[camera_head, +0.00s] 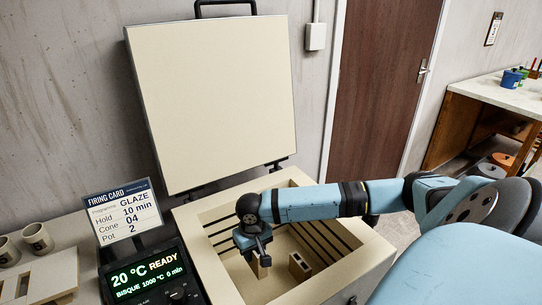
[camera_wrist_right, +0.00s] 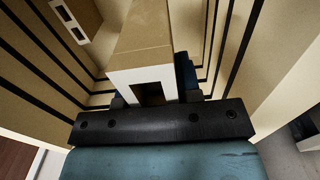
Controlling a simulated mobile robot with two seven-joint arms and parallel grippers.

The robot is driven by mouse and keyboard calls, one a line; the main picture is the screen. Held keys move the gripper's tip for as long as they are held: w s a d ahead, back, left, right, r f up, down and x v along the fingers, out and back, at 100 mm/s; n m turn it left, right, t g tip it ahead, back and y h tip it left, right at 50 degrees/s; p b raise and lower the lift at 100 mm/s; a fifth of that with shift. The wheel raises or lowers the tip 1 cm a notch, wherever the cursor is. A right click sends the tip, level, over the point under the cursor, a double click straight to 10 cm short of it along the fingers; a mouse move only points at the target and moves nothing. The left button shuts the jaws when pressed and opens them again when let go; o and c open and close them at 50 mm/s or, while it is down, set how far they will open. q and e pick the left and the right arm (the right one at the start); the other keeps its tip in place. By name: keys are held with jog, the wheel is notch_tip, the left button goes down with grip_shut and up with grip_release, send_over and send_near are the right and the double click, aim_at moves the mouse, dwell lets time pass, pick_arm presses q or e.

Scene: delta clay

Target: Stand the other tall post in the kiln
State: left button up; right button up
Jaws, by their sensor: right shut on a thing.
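The kiln (camera_head: 218,262) stands open with its lid (camera_head: 215,100) raised. My right gripper (camera_head: 258,252) reaches down inside the kiln and is shut on a tall tan post (camera_head: 259,268). In the right wrist view this post (camera_wrist_right: 142,45) sits between the fingers, its near end pale with a square hole. I cannot tell whether its far end touches the kiln floor. Another post (camera_head: 299,266) stands in the kiln to the right of the held one. It shows with two holes at the upper left of the right wrist view (camera_wrist_right: 72,22). My left gripper is out of view.
Dark grooves line the kiln's inner walls close around my gripper. A control display (camera_head: 150,277) reading "20 °C READY" and a firing card (camera_head: 124,211) stand left of the kiln. Two cups (camera_head: 38,238) are at the far left. A workbench (camera_head: 500,92) is at the right.

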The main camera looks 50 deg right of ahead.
notch_tip(320, 180, down, 20)
jog(key=b, duration=0.4)
jog(key=shift+r, duration=0.1)
jog(key=o, duration=1.1)
jog(key=shift+c, duration=0.2)
notch_tip(320, 180, up, 12)
jog(key=p, duration=0.3)
